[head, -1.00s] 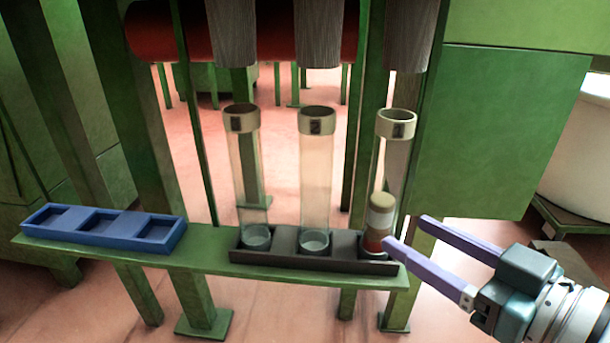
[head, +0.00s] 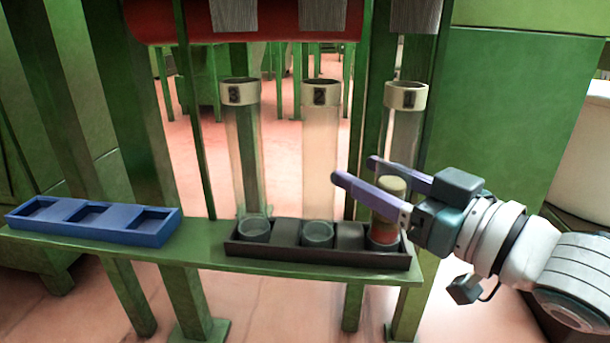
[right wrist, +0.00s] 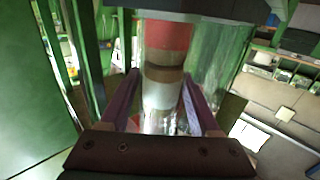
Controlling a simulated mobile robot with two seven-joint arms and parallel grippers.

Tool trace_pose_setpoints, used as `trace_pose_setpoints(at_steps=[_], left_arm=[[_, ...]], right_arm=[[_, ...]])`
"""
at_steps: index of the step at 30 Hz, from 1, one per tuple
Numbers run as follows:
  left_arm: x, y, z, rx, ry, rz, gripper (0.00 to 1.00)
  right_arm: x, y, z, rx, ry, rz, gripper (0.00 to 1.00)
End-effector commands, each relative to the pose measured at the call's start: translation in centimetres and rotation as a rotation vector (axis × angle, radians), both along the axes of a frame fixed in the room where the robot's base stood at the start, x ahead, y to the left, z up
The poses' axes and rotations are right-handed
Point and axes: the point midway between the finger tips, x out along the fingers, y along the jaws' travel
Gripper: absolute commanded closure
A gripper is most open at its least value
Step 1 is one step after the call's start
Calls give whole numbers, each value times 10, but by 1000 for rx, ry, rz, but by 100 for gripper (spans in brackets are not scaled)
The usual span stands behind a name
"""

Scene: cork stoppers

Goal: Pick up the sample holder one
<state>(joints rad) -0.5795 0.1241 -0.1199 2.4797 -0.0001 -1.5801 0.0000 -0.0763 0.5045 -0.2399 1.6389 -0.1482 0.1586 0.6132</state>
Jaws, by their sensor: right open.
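Sample holder one is the clear tube marked 1 (head: 402,130), standing at the right end of the dark rack (head: 275,252). A red, pale and brown-topped cylinder (head: 384,228) shows in its lower part. My right gripper (head: 357,170) reaches in from the right, open, with one purple finger on the near side and one on the far side of the tube's lower part. In the right wrist view the banded cylinder (right wrist: 165,75) shows between the open fingers (right wrist: 160,78). Contact cannot be told. My left gripper is not in view.
Clear tubes marked 2 (head: 320,150) and 3 (head: 243,150) stand to the left in the same rack. A blue tray (head: 130,232) with three empty compartments lies on the left of the green shelf (head: 205,255). Grey ribbed cylinders (head: 325,15) hang above the tubes.

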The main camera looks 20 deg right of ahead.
Motion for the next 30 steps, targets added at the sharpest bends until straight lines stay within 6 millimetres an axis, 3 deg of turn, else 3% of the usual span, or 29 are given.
trace_pose_setpoints(at_steps=[7,24,30], left_arm=[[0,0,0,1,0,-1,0],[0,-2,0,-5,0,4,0],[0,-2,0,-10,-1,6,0]], right_arm=[[2,1,0,-1,2,-1,37],[1,1,0,1,1,0,100],[1,1,1,0,0,0,100]])
